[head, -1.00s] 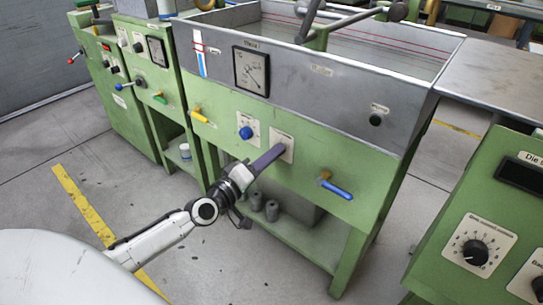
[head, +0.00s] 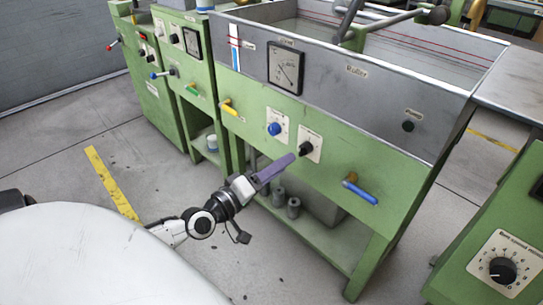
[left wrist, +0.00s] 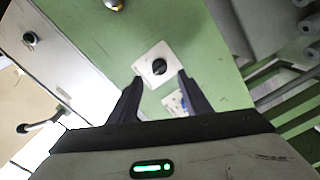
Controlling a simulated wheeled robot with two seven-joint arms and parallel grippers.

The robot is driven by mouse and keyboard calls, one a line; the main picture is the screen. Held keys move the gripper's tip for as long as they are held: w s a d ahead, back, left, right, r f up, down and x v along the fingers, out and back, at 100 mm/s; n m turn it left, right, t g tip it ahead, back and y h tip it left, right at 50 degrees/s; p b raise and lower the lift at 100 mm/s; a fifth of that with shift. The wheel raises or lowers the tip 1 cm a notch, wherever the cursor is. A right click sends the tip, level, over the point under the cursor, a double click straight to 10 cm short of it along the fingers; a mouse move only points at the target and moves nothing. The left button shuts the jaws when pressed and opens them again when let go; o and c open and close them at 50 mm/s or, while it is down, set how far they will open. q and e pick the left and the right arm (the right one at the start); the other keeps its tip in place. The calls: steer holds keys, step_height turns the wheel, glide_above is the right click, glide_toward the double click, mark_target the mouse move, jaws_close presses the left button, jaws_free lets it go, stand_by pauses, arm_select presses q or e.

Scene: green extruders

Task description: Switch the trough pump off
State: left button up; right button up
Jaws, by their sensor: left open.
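A black rotary knob (head: 306,148) sits on a white plate on the green front panel below the grey trough (head: 360,92). Its label is too small to read. My left gripper (head: 290,160) is open, with its fingertips just short of the knob, at its lower left. In the left wrist view the knob (left wrist: 159,67) shows beyond and between the two spread fingertips (left wrist: 160,77), apart from both. A blue knob (head: 274,129) on a similar plate is to its left. A dark round button (head: 408,126) is on the trough wall. My right gripper is not in view.
A yellow handle (head: 230,108) and a blue lever (head: 360,192) stick out of the same panel. A dial gauge (head: 285,68) is above. Grey cylinders (head: 293,207) stand on the lower shelf. A green console with a dial (head: 502,270) stands at right. The floor at left is clear.

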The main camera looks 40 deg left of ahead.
arm_select(q)
steer(key=shift+s+a, duration=0.1)
steer(key=shift+s, duration=1.45)
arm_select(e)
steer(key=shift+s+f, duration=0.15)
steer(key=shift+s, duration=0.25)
